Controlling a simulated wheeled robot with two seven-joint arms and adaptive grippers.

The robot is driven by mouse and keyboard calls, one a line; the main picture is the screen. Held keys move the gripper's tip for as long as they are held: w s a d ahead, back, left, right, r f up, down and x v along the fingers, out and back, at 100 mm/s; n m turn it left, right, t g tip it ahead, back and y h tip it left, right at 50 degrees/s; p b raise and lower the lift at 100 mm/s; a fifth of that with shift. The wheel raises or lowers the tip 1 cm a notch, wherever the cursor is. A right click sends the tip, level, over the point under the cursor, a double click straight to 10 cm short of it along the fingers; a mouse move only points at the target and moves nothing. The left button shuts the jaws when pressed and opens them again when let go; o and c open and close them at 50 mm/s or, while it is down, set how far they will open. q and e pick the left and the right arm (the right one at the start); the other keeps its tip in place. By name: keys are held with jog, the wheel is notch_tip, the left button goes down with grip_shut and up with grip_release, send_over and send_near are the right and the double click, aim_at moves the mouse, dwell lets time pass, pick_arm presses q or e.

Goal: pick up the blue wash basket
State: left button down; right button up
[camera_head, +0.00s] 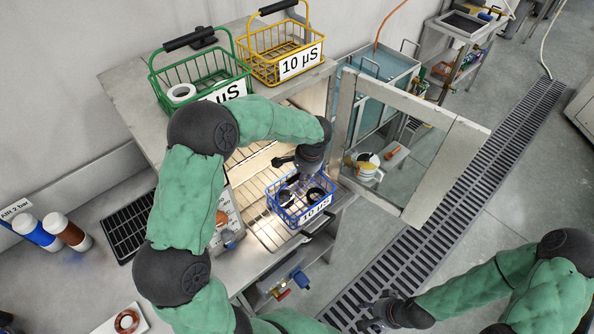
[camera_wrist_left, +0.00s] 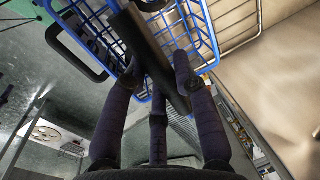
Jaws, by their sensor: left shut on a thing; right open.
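The blue wash basket (camera_head: 281,211) is at the front of the wire rack in the lit, open cabinet. It has a white "10 µS" label and dark ring-shaped parts inside. My left gripper (camera_head: 300,168) reaches down over it from above. In the left wrist view, the fingers (camera_wrist_left: 158,82) close around the dark grip bar of the handle, with the basket's blue wires (camera_wrist_left: 208,38) behind. I cannot tell whether the basket touches the rack. My right gripper (camera_head: 376,314) is open and empty above the floor grating, away from the basket.
A green basket (camera_head: 199,70) and a yellow basket (camera_head: 262,45) stand on the cabinet top (camera_head: 125,84). The framed glass door (camera_head: 437,172) stands open on the right. A drain grating (camera_head: 440,215) crosses the floor. Bottles (camera_head: 52,229) lie on the left bench.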

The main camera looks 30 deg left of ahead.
pick_arm(q)
notch_tip(320, 180, up, 14)
jog(key=p, duration=0.1)
jog(key=shift+d+p, duration=0.2)
jog(key=shift+p, duration=0.1)
dwell(0.3)
